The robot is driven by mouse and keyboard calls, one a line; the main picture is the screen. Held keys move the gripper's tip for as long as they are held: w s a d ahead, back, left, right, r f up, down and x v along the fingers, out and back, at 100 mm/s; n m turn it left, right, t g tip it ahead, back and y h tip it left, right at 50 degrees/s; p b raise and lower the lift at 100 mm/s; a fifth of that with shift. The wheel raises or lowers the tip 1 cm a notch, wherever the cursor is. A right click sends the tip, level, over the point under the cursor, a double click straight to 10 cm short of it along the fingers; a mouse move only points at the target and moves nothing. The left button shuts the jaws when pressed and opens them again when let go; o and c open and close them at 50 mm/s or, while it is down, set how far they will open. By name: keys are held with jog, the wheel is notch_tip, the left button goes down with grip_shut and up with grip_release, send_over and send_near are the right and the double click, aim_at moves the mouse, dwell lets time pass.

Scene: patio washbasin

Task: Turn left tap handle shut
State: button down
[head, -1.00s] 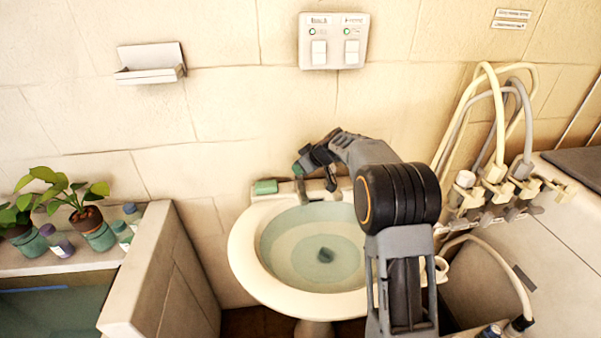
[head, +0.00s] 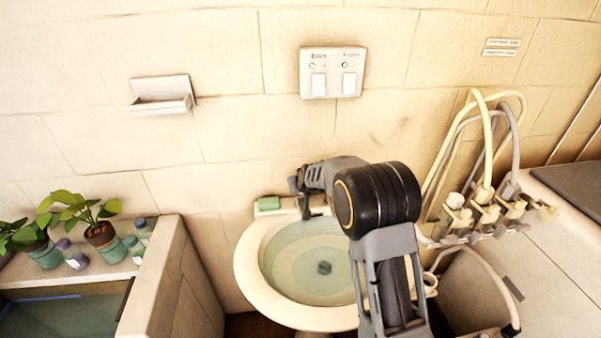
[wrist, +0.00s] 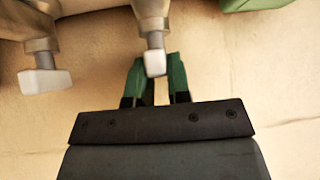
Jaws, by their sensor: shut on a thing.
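In the wrist view, the left tap handle (wrist: 155,62) is a pale lever on a metal stem, on the side near the green soap. My gripper (wrist: 160,75) has its two green fingertips on either side of this lever, shut on it. The other tap handle (wrist: 45,80) stands free at the left of the wrist view. In the head view, my gripper (head: 297,184) is at the back of the basin (head: 250,282), near its left end. There my arm hides the handles and the right part of the rim.
A green soap bar (head: 268,203) lies on the basin's back left corner, close to my gripper. Pale hoses and fittings (head: 485,215) stand right of the basin. A low wall (head: 165,275) with potted plants (head: 100,235) is at the left. A switch box (head: 333,73) hangs above.

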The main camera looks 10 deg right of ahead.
jog(key=shift+w+a+r+m+h+p, duration=0.15)
jog(key=shift+r+m+p, duration=0.15)
jog(key=shift+p, duration=1.15)
jog(key=shift+s+a+r+m+h+p, duration=0.15)
jog(key=shift+m+p, duration=0.15)
jog(key=shift+p, duration=1.15)
jog(key=shift+w+d+f+p, duration=0.1)
jog(key=shift+f+p, duration=0.1)
jog(key=shift+p, duration=0.75)
jog(key=shift+f+m+h, duration=0.2)
jog(key=shift+m+h, duration=0.1)
jog(key=shift+h, duration=0.1)
jog(key=c, duration=1.2)
grip_release()
jog(key=shift+o, duration=0.7)
jog(key=shift+d, duration=0.2)
jog(key=p+v, duration=0.1)
jog(key=v, duration=1.3)
jog(key=shift+f, duration=0.1)
